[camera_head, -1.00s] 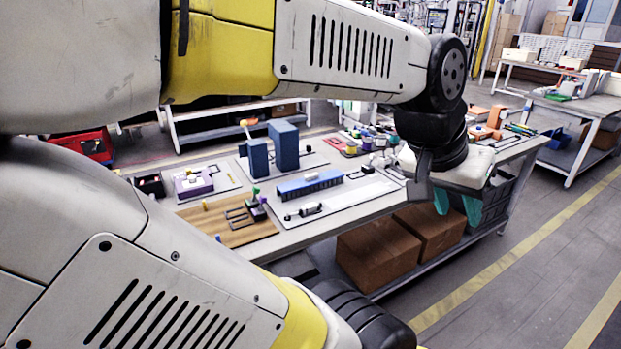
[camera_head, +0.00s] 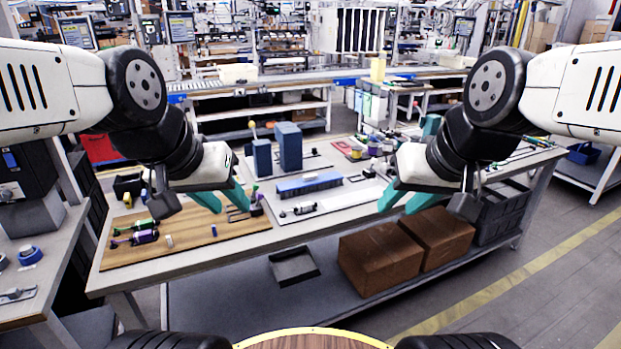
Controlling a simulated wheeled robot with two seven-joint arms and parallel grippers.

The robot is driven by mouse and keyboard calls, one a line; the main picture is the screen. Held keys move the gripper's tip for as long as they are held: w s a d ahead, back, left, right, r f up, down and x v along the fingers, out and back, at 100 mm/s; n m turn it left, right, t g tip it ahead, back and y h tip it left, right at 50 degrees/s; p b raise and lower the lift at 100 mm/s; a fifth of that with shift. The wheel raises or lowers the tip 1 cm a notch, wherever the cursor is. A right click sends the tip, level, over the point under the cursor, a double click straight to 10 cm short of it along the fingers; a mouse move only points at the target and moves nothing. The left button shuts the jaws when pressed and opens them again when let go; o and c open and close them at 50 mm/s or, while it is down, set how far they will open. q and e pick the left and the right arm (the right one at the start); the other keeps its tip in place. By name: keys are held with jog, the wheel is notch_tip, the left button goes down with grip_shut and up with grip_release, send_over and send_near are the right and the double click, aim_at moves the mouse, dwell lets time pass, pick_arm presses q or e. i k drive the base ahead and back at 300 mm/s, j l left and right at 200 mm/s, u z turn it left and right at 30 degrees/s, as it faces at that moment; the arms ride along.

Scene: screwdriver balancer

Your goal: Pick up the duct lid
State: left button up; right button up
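A long blue slotted duct (camera_head: 309,184) lies on a white board (camera_head: 335,204) in the middle of the table. A pale, flat strip (camera_head: 362,194) lies to its right on the same board; it may be the duct lid, but I cannot tell for sure. My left gripper (camera_head: 232,208) has its teal fingers apart, empty, left of the duct and over the wooden board's right part in the picture. My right gripper (camera_head: 397,208) has its teal fingers apart, empty, right of the strip near the table's front edge. Neither gripper visibly touches anything.
A wooden board (camera_head: 190,238) with small green and purple tools lies at the table's left. Blue upright blocks (camera_head: 288,146) stand behind the duct. Cardboard boxes (camera_head: 378,260), a dark tray (camera_head: 293,266) and a grey crate (camera_head: 500,212) are on the lower shelf.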

aim_at(309, 180)
jog(key=i+z, duration=0.3)
jog(key=i, duration=0.95)
